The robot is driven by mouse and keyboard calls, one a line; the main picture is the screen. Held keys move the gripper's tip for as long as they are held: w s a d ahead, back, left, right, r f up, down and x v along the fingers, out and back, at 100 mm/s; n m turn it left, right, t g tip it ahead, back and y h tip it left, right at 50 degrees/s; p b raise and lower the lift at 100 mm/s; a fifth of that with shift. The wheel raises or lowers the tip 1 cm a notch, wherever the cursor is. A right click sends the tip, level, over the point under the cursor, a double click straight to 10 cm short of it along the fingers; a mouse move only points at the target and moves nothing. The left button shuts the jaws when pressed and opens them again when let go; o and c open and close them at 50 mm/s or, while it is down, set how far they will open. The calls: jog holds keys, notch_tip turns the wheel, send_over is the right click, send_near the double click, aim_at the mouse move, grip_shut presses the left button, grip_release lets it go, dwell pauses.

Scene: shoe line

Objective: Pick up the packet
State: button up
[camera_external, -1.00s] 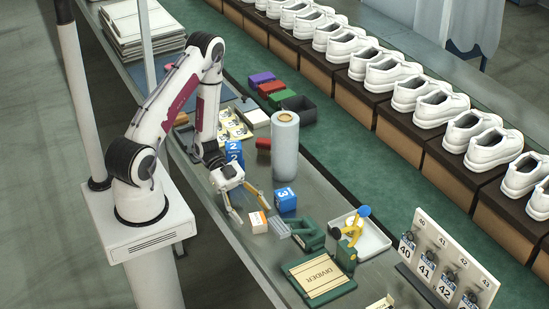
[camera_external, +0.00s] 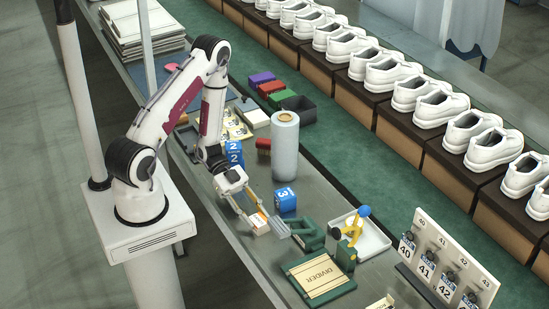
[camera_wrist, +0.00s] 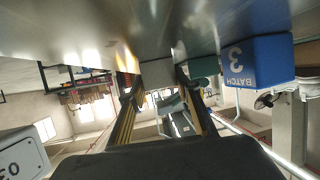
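The packet (camera_external: 259,223) is small and white with an orange patch, and rests on the grey bench in the external view. My gripper (camera_external: 257,215) is low over the bench, its fingers reaching down to the packet's near end. In the wrist view, my gripper (camera_wrist: 157,88) has its two fingers apart, with a pale face, probably the packet (camera_wrist: 156,74), between the tips. Contact on both sides cannot be made out, so my gripper looks open around it.
A grey ribbed block (camera_external: 278,228) sits close right of the packet. A blue batch cube (camera_external: 285,200) stands behind, also in the wrist view (camera_wrist: 250,62).

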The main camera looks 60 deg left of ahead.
aim_at(255, 215)
jog(key=shift+c, duration=1.1)
jog(key=shift+r, duration=0.2)
notch_tip(255, 215, up, 18)
jog(key=shift+f, duration=0.2)
dwell(0.3)
